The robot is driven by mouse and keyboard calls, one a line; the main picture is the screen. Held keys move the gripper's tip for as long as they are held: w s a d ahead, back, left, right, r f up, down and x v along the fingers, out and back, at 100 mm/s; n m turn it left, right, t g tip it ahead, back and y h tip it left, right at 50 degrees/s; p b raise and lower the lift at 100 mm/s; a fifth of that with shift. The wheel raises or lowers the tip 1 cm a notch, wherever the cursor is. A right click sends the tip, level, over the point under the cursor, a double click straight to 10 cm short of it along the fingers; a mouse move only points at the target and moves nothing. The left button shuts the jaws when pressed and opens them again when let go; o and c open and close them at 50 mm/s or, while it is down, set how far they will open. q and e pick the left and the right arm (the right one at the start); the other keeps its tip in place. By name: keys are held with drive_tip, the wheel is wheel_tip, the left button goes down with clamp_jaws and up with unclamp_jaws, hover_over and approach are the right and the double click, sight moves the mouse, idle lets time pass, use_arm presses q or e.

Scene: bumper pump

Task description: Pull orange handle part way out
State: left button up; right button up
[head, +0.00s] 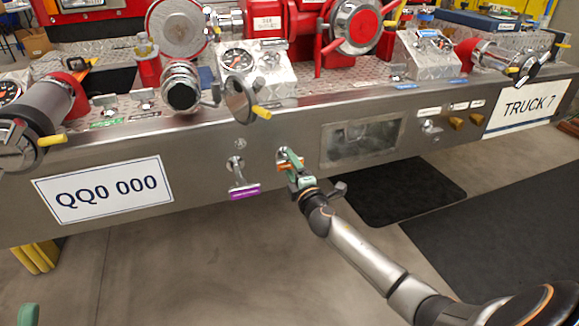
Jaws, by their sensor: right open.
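The orange handle (288,166) is on the front of the truck's metal bumper, right of the purple handle. Its shaft and mount show only in part behind my gripper. My right gripper (291,164) is at the orange handle, with its green fingers open around or beside it; I cannot tell whether they touch it. My right arm comes in from the lower right. A small green piece at the lower left edge may be part of my left arm; the left gripper does not show clearly.
A purple handle (245,191) sticks out of the bumper (220,150) close on the left. A recessed window (362,139) is to the right. Gauges, valves and red pump parts stand above. Dark mats (395,190) lie on the floor. The floor in front is clear.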

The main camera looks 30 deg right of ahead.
drive_tip(key=shift+w+d, duration=0.2)
drive_tip(key=shift+w, duration=0.5)
clamp_jaws()
idle(1.1)
